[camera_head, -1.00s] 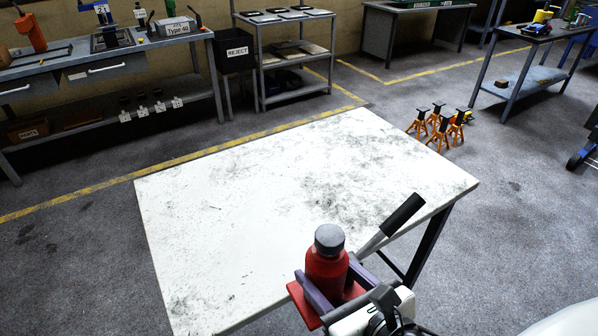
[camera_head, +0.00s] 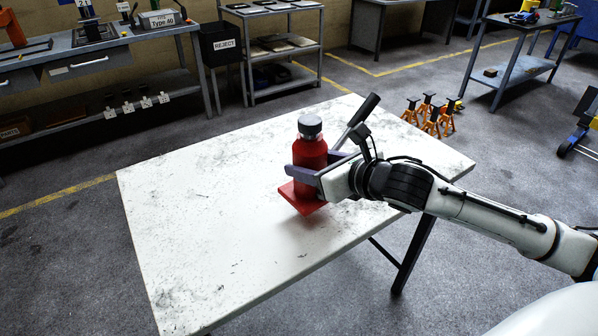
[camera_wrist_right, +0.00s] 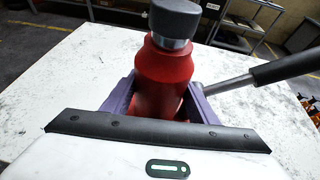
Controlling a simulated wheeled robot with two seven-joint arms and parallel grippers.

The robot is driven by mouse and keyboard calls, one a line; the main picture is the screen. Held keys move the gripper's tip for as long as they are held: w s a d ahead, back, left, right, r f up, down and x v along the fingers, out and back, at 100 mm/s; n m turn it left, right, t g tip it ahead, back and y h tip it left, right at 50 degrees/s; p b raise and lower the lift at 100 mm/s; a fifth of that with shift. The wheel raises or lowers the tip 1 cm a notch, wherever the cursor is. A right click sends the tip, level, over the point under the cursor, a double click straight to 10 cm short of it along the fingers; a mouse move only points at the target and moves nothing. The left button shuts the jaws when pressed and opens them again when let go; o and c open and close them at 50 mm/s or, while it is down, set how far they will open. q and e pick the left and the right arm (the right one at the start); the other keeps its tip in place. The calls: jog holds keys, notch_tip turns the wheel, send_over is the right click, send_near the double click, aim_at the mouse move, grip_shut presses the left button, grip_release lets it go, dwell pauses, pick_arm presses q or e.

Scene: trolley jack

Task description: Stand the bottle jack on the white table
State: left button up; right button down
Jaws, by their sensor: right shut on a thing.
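The red bottle jack (camera_head: 311,160) has a grey cap, a red square base and a grey lever with a black grip. It is upright, over the middle of the white table (camera_head: 200,235). My right gripper (camera_head: 304,172) comes from the right and is shut on the jack's body. The jack's base looks slightly above the tabletop, but I cannot tell the exact gap. In the right wrist view, the jack (camera_wrist_right: 165,75) stands between the two purple fingers, its lever pointing right. My left gripper is not in view.
The white tabletop around the jack is clear. Several orange jack stands (camera_head: 431,115) are on the floor beyond the right edge. A grey shelf trolley (camera_head: 275,50), a black REJECT bin (camera_head: 223,55) and a workbench (camera_head: 100,65) stand at the back.

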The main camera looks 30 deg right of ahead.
jog(key=w+d+r, duration=0.3)
jog(key=d+r, duration=0.2)
jog(key=shift+m+t+h, duration=0.3)
jog(key=shift+m+h, duration=0.1)
jog(key=f+b, duration=0.1)
jog(key=f, duration=0.5)
jog(key=f+b, duration=0.1)
jog(key=f, duration=0.2)
jog(key=shift+w+d+f+b, duration=0.1)
jog(key=shift+w+d+b, duration=0.05)
jog(key=shift+d+b, duration=0.2)
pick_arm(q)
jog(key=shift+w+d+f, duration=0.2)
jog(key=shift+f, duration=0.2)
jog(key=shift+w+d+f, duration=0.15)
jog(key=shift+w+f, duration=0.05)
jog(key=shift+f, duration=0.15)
pick_arm(e)
jog(key=c, duration=0.9)
grip_release()
jog(key=shift+f, duration=0.35)
jog(key=shift+c, duration=0.2)
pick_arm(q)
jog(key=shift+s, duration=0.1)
pick_arm(e)
jog(key=shift+o, duration=1.1)
